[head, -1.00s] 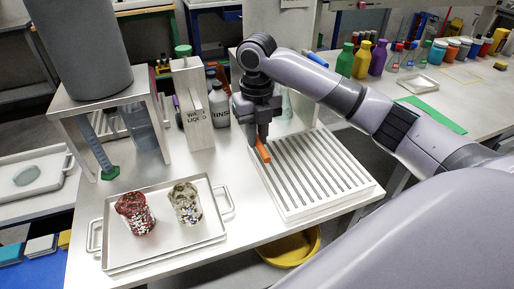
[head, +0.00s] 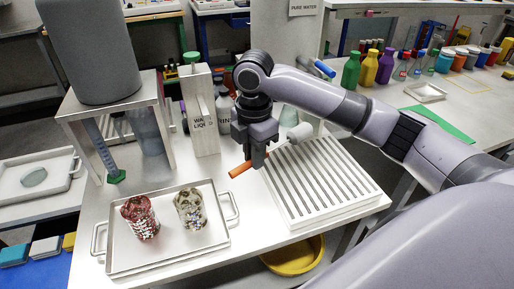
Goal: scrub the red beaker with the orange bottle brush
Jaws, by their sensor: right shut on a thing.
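The red beaker (head: 140,218) stands on the left of a metal tray with side handles (head: 120,262). A clear beaker (head: 190,210) stands to its right on the same tray. My right gripper (head: 257,163) is shut on the orange handle of the bottle brush (head: 240,170). The brush lies roughly level, its pale bristle head (head: 302,131) to the right, and appears to be held above the left edge of the slatted rack. My left gripper is not in view.
The slatted white drying rack (head: 325,180) is to the right of the tray. A yellow bowl (head: 293,256) is below the table edge.

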